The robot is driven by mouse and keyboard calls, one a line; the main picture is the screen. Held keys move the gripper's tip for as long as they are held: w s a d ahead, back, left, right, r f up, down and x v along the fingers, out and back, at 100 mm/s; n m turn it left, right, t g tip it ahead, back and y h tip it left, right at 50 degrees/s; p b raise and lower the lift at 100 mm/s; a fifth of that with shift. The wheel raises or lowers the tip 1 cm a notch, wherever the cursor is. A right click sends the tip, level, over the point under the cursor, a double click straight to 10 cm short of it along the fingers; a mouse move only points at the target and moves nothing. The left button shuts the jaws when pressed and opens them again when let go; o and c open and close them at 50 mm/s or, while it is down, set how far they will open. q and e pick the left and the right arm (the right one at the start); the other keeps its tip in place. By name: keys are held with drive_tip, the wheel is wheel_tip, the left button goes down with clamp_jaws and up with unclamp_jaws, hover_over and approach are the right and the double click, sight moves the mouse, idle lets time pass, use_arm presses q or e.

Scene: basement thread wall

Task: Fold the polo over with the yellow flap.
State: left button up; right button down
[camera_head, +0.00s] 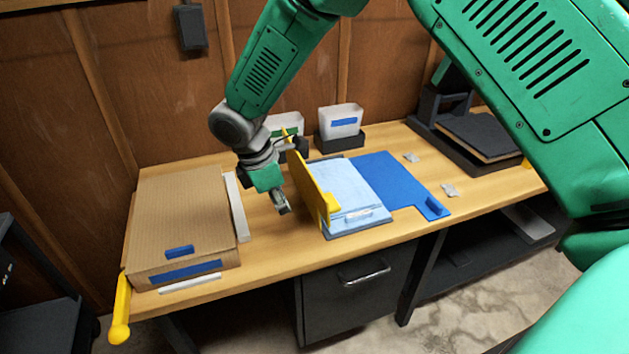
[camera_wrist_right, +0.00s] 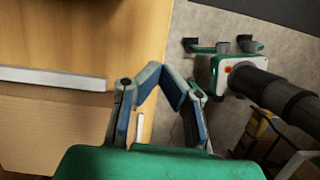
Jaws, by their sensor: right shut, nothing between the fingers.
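The light blue polo (camera_head: 350,188) lies flat on a folding board in the middle of the bench, with a pale label near its front edge. The yellow flap (camera_head: 311,190) stands nearly upright along the polo's left side, with a small yellow tab at its front lower corner. A blue flap (camera_head: 385,177) lies flat to the right of the polo. My right gripper (camera_head: 284,208) is shut and empty, just left of the yellow flap, pointing down over the bench. Its fingers also show in the right wrist view (camera_wrist_right: 177,92). My left gripper is not in view.
A cardboard box (camera_head: 185,220) with blue labels fills the bench's left end. Holders with white packets (camera_head: 340,117) stand at the back. A dark tray (camera_head: 480,140) is at the right. Small grey pieces (camera_head: 450,190) lie right of the blue flap. Bare wood shows between box and board.

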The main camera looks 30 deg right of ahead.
wheel_tip(320, 180, up, 5)
drive_tip(key=w, duration=0.1)
use_arm(q)
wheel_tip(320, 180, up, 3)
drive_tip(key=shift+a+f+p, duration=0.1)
drive_tip(key=shift+p, duration=0.9)
use_arm(e)
drive_tip(key=s+d+f, duration=0.1)
drive_tip(key=d+f, duration=0.6)
drive_tip(key=f, duration=0.2)
drive_tip(key=shift+d+f+n+h, duration=0.2)
drive_tip(key=shift+d+n+h, duration=0.1)
drive_tip(key=shift+d+h, duration=0.1)
drive_tip(key=shift+s+a, duration=0.1)
